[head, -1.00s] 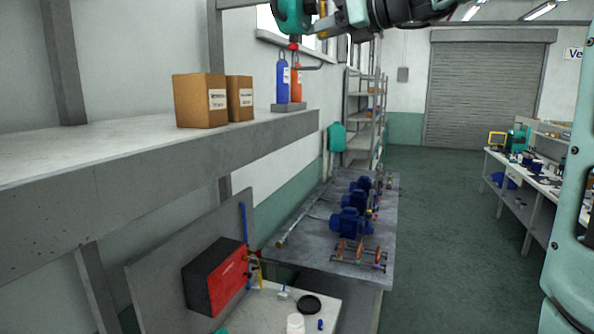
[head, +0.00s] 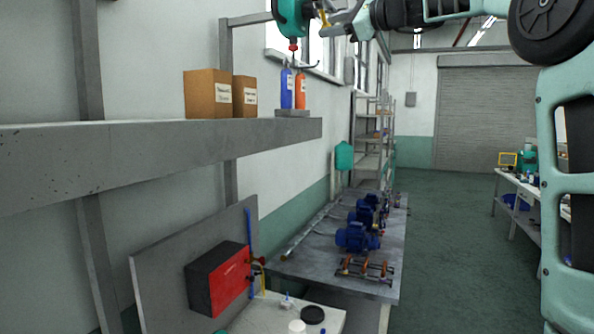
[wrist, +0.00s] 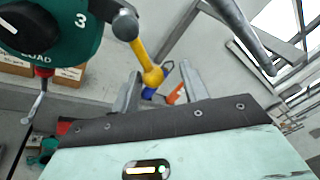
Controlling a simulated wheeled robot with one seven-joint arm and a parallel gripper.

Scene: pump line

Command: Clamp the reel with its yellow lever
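The reel (head: 291,16) is a round teal housing hanging at the top of the head view, with a red stop and a hook below it. In the wrist view the reel (wrist: 55,28) fills the upper left, marked "3" and "LOAD". Its yellow lever (wrist: 143,55) slopes down to a rounded yellow end. My gripper (wrist: 161,88) has its fingers apart, and the lever's end shows between them in the picture. I cannot tell whether either finger touches it. In the head view my gripper (head: 333,24) is beside the yellow lever (head: 324,17), partly cut off above.
A grey shelf (head: 150,150) holds two cardboard boxes (head: 208,94) and a blue bottle (head: 287,88) beside an orange bottle (head: 300,91), below the reel. A bench (head: 330,262) with blue pumps (head: 357,237) stands lower. The green floor (head: 450,260) to the right is clear.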

